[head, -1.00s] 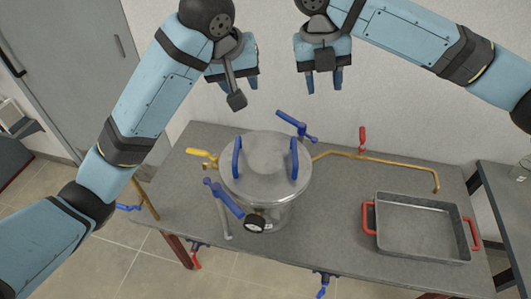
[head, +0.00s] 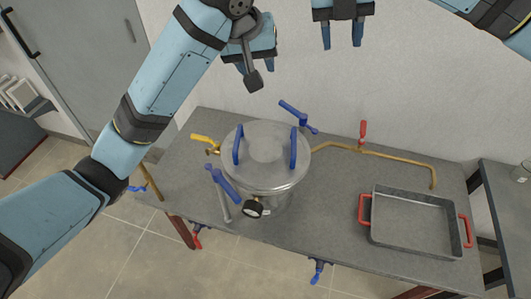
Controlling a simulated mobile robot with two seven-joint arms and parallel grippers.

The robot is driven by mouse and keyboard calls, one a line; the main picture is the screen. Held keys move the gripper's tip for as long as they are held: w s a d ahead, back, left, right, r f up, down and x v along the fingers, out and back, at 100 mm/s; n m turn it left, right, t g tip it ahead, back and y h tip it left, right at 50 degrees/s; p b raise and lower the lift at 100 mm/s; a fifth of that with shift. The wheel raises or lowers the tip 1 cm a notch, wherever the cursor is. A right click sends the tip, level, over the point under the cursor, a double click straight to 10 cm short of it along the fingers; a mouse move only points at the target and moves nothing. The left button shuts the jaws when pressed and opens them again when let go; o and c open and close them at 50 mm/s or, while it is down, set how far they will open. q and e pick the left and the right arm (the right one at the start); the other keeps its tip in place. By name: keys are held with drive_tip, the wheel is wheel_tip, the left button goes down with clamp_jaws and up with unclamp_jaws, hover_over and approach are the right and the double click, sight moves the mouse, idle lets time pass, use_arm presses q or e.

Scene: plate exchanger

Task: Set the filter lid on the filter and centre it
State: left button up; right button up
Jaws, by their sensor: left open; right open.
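The filter (head: 265,200) is a round metal vessel standing on the grey table, with a black-rimmed gauge (head: 253,208) at its front. The filter lid (head: 266,148), a round metal disc with two blue handles, lies on top of the filter. From this angle it looks roughly centred, but the exact fit at the rim cannot be told. My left gripper (head: 258,70) is above and behind the lid, apart from it. My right gripper (head: 342,40) is higher up, to the right, open and empty. Both grippers are clear of the lid handles.
A blue-handled valve (head: 298,115) stands behind the filter and another blue lever (head: 225,187) at its front left. A yellow-handled valve (head: 204,141) is on the left. A brass pipe with a red valve (head: 363,132) runs right. A metal tray (head: 412,250) with red handles sits at the right.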

drive_tip(key=r, duration=0.3)
drive_tip(key=a+r, duration=0.1)
drive_tip(key=r, duration=0.1)
drive_tip(key=shift+r, duration=0.35)
drive_tip(key=shift+d, duration=0.1)
